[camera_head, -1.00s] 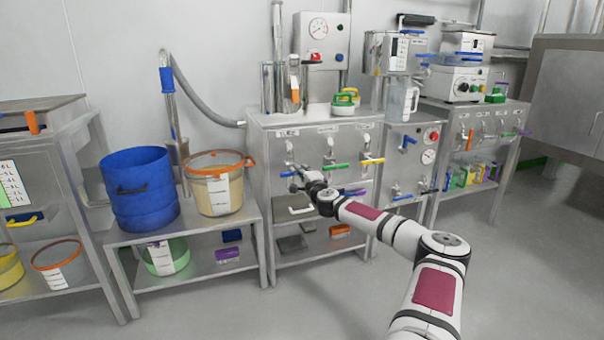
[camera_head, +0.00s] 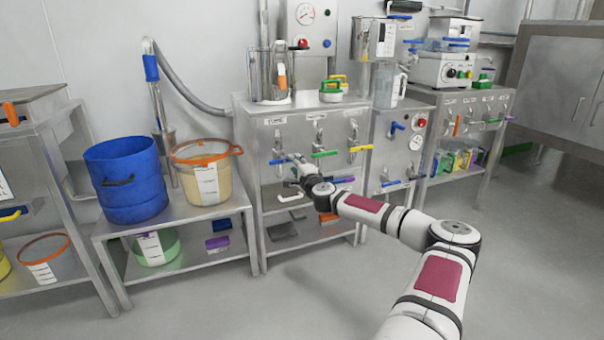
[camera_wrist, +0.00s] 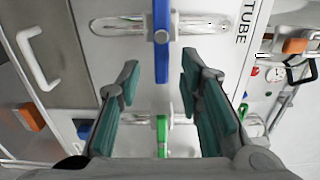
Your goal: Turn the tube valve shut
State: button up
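The tube valve is on the steel panel under a "TUBE" label (camera_wrist: 246,22). In the wrist view its blue lever handle (camera_wrist: 161,45) runs down from the top edge across a shiny metal fitting (camera_wrist: 190,24). In the head view the blue handle (camera_head: 278,161) points roughly sideways at the left of the valve row. My gripper (camera_wrist: 160,82) is open and empty, its two green-padded fingers on either side of the handle's lower end. I see no contact. In the head view my gripper (camera_head: 300,166) is close to the panel, just right of the blue handle.
A green valve handle (camera_wrist: 162,135) lies between the fingers' bases in the wrist view, farther along the row. In the head view the green handle (camera_head: 324,154) and a yellow handle (camera_head: 361,148) are to the right. A white drawer handle (camera_head: 291,198) is below.

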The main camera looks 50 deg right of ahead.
jog(key=v, duration=0.7)
jog(key=shift+s, duration=0.25)
jog(key=shift+a, duration=0.15)
